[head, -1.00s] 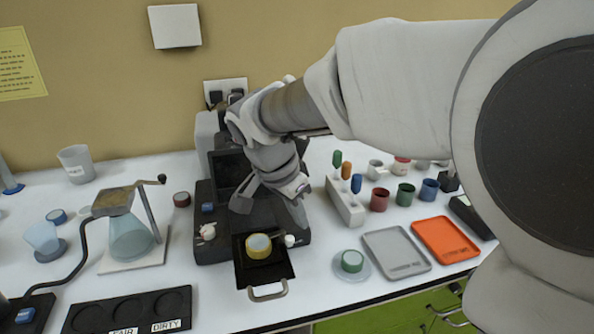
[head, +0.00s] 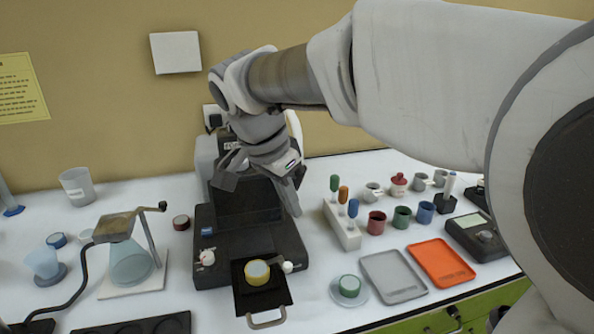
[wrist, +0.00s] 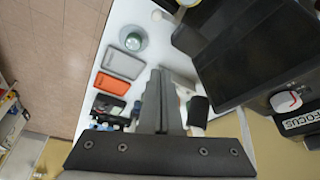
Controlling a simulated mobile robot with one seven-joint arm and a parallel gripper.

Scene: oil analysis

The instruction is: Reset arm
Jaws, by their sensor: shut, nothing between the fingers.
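My arm reaches in from the right in the head view. My gripper (head: 262,188) hangs above and in front of the black analysis machine (head: 255,232), apart from the table. In the wrist view my gripper (wrist: 165,80) shows its fingers together with nothing between them. The machine (wrist: 235,45) is to the right of the fingers there. A yellow-topped round container (head: 257,272) sits on the machine's pulled-out black tray (head: 248,301).
A white rack (head: 343,229) with coloured droppers, several cups, a grey tray (head: 393,276) and an orange tray (head: 441,262) stand right of the machine. A green-topped container (head: 349,286) sits on a dish.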

